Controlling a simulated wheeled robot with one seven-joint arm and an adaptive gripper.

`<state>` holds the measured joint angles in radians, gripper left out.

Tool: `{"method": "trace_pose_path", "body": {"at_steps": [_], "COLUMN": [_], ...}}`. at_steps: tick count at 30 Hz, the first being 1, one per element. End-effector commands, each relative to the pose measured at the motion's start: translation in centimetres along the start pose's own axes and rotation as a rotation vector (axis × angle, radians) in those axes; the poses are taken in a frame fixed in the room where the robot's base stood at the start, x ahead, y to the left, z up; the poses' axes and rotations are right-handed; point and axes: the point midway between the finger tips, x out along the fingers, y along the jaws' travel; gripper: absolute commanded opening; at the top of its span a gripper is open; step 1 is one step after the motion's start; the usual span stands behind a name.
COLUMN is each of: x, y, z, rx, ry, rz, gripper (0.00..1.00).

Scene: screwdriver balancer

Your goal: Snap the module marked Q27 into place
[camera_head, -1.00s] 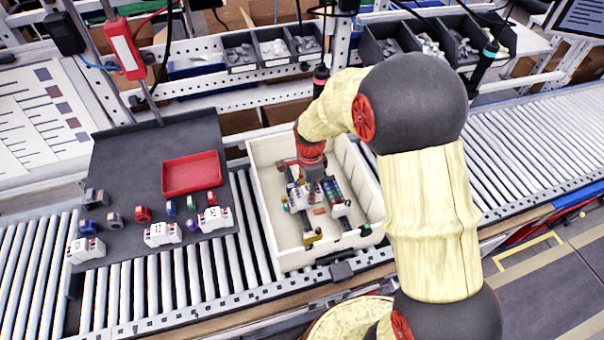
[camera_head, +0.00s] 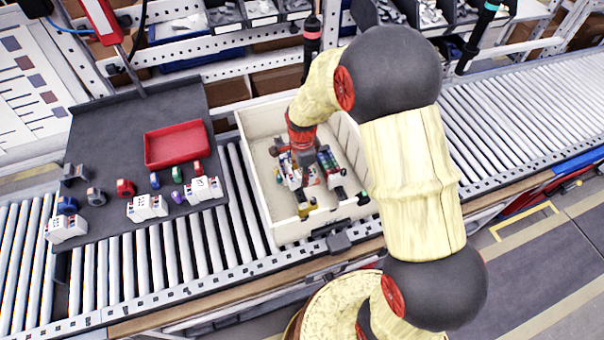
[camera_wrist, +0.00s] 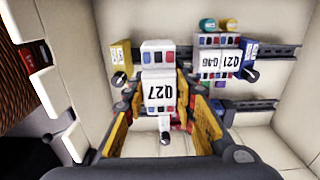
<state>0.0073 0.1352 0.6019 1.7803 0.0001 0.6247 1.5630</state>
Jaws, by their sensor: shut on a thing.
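The module marked Q27 (camera_wrist: 160,92) is a white block with red and blue details. It sits between the yellow-padded fingers of my gripper (camera_wrist: 163,127), which is shut on it. Its label reads sideways-on or inverted in the wrist view. I cannot tell whether Q27 touches the rail or is seated. In the head view my gripper (camera_head: 304,160) is down inside the cream crate (camera_head: 262,205), hiding most of the held module.
A second dark rail (camera_wrist: 252,104) lies nearer in the crate. The crate walls stand close around my gripper. Left of it, a dark mat (camera_head: 110,150) holds a red tray (camera_head: 177,145), white modules (camera_head: 147,207) and small coloured parts. The roller conveyor (camera_head: 520,150) is clear at right.

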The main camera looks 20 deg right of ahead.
Motion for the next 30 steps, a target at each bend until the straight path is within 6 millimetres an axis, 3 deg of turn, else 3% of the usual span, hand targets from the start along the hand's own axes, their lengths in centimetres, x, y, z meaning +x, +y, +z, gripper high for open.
{"method": "trace_pose_path", "body": {"at_steps": [18,30], "x": [6.7,7.8], "y": [0.0,0.0], "z": [0.0,0.0], "rx": [0.000,0.000], "ry": [0.000,0.000], "rz": [0.001,0.000], "gripper": [0.00,0.00]}}
